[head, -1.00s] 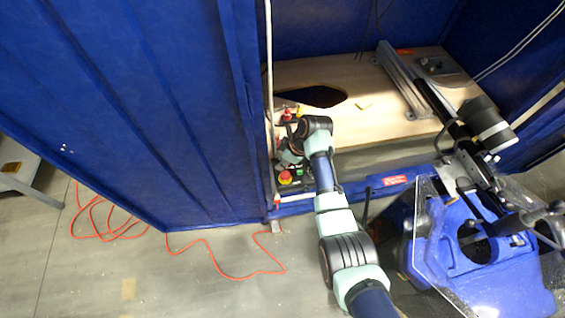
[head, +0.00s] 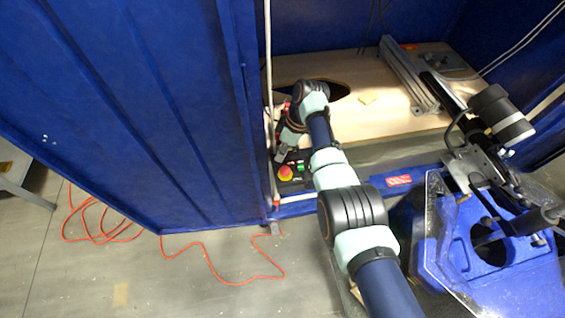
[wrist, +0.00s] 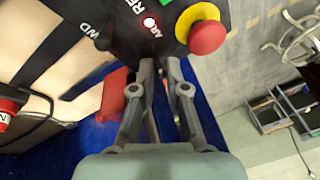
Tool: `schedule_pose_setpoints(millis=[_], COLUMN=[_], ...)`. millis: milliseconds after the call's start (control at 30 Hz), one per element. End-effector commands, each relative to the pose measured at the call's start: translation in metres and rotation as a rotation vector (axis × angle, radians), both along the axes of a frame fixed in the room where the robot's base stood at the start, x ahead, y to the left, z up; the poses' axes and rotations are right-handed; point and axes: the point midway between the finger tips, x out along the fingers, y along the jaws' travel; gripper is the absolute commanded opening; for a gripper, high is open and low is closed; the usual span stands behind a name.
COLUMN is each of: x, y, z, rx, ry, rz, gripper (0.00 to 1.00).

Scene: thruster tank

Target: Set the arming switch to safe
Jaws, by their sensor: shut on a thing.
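The black control panel (wrist: 122,45) lies at the top of the wrist view. It bears a lit red lamp (wrist: 150,21) beside a label reading "ARM". My gripper (wrist: 160,66) has its fingertips close together at the panel, just below that label. It is shut on what appears to be the arming switch, which the fingertips hide, so its position cannot be read. In the head view my gripper (head: 283,154) is tilted down at the panel's far left part. A red emergency-stop button (wrist: 207,37) on a yellow collar sits right of the fingers; it also shows in the head view (head: 285,173).
A green button (head: 300,166) is near the stop button. A wooden deck (head: 385,100) with a dark opening lies behind. A thruster rig (head: 495,115) stands at right. An orange cable (head: 210,255) lies on the floor.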

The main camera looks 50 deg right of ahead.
Motion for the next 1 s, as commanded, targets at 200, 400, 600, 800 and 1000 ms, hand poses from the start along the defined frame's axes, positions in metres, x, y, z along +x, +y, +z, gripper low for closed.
schedule_pose_setpoints(millis=[200, 400, 600, 800, 1000], x=[0.002, 0.001, 0.0, 0.001, 0.001], y=[-0.001, 0.0, 0.0, 0.0, -0.001], z=[-0.01, -0.003, -0.001, -0.001, 0.0], rx=[0.045, 0.061, 0.062, 0.06, 0.059], ry=[0.053, 0.071, 0.071, 0.07, 0.069], rz=[0.0, 0.0, 0.0, 0.001, 0.0], gripper=[0.0, 0.0, 0.0, 0.24, 0.24])
